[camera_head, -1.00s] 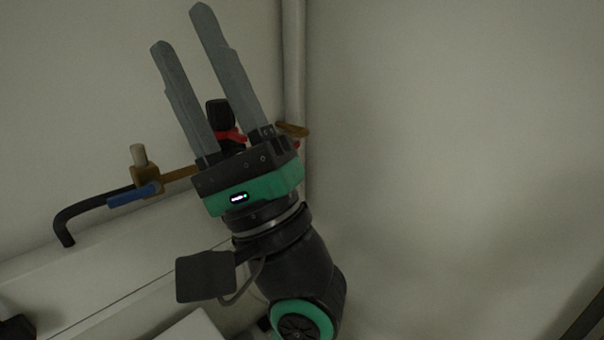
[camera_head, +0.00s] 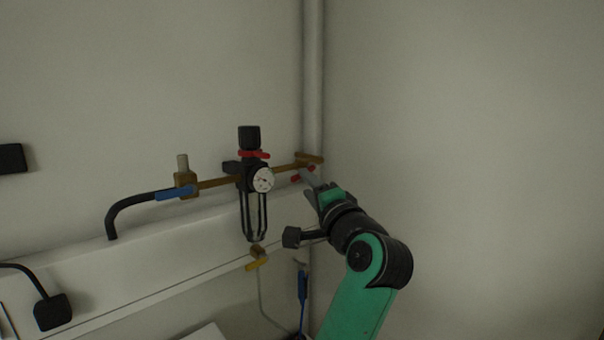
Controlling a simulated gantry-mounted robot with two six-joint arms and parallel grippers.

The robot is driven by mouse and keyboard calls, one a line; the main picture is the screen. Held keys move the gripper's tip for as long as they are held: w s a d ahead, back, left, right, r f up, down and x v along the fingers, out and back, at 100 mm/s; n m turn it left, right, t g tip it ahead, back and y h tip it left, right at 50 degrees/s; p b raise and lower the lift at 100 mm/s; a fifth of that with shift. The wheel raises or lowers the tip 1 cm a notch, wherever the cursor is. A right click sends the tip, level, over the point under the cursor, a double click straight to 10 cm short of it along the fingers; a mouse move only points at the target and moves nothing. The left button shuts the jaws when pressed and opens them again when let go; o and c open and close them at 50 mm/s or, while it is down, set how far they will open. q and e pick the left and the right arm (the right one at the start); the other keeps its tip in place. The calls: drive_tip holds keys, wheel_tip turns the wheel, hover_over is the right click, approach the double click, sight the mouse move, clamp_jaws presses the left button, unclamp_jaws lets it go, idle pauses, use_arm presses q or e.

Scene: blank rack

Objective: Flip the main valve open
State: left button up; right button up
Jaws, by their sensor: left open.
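A brass pipe line runs along the wall to a brass fitting (camera_head: 309,158) at the grey vertical pipe. Small red parts of a valve handle (camera_head: 296,178) show just below that fitting, partly covered by my gripper. I take this as the main valve; its handle angle is hard to tell. My left gripper (camera_head: 307,181) is open, with its grey fingers pointing up and left at the red handle. I cannot tell whether the fingers touch it or surround it. My right gripper is not in view.
A black regulator (camera_head: 249,140) with a red ring and white gauge (camera_head: 263,180) stands left of the gripper. The right wall is bare.

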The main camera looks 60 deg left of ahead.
use_arm(q)
drive_tip(key=a, duration=0.3)
drive_tip(key=a+p, duration=0.1)
drive_tip(key=shift+w+a+r, duration=0.25)
drive_tip(key=shift+w, duration=0.05)
drive_tip(key=shift+c, duration=0.3)
clamp_jaws()
idle(0.8)
